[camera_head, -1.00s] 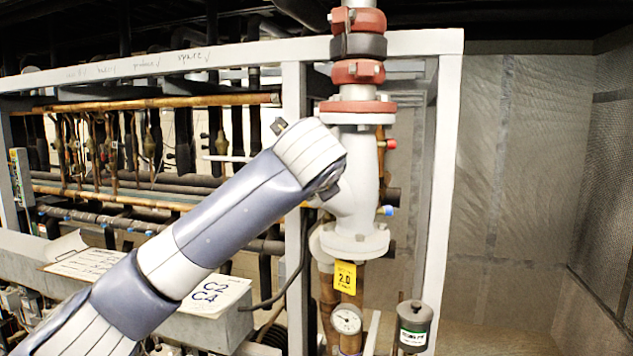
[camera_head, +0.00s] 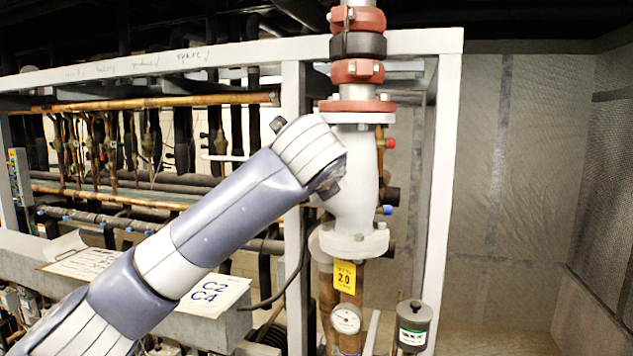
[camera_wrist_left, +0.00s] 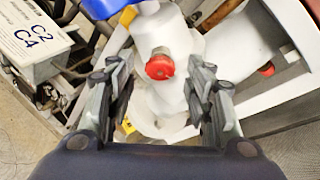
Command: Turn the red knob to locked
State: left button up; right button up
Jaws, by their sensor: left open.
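The red knob (camera_wrist_left: 160,67) shows in the left wrist view, round, at the front of a white valve body (camera_wrist_left: 165,35). My left gripper (camera_wrist_left: 161,84) is open, with one finger on each side of the knob and a visible gap on both sides. Whether the fingertips reach the knob's depth I cannot tell. My right gripper is out of view.
A white frame post (camera_head: 295,130) stands left of the valve and another (camera_head: 443,190) right of it. Red flange rings (camera_head: 357,106) sit above. A yellow tag (camera_head: 344,277), a gauge (camera_head: 346,319) and a grey canister (camera_head: 414,325) are below. Open floor lies to the right.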

pick_arm(q)
jog(key=v, duration=1.1)
jog(key=shift+a, duration=0.1)
